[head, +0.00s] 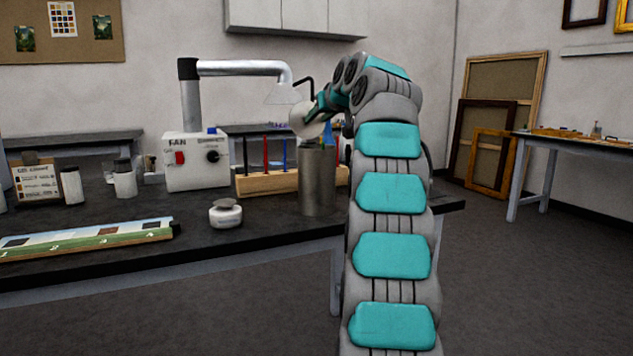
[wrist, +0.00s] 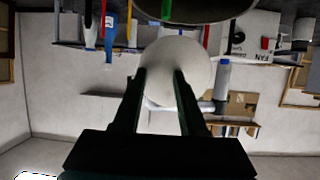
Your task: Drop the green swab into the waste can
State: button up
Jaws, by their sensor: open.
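The waste can (head: 318,181), a grey metal cylinder, stands upright near the table's front edge in the head view. My gripper (head: 314,115) is above it, partly hidden by my own arm. In the wrist view my gripper (wrist: 160,78) is open, with two dark fingers apart and nothing clearly held between them. That view appears upside down; the can's dark rim (wrist: 235,12) shows at its top edge. A short green strip (wrist: 167,9), likely the green swab, overlaps the can's dark mouth. I cannot tell whether it is inside. No green swab is distinct in the head view.
A wooden rack (head: 258,184) with red and blue sticks stands behind the can. A pale round disc (wrist: 185,62) lies beyond my fingers. The FAN box (head: 196,160), a white jar (head: 225,214) and a painted strip (head: 90,240) are left.

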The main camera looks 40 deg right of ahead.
jog(key=shift+s, duration=0.15)
jog(key=b+v, duration=0.1)
jog(key=v, duration=0.6)
jog(key=shift+s, duration=0.3)
jog(key=shift+r, duration=0.1)
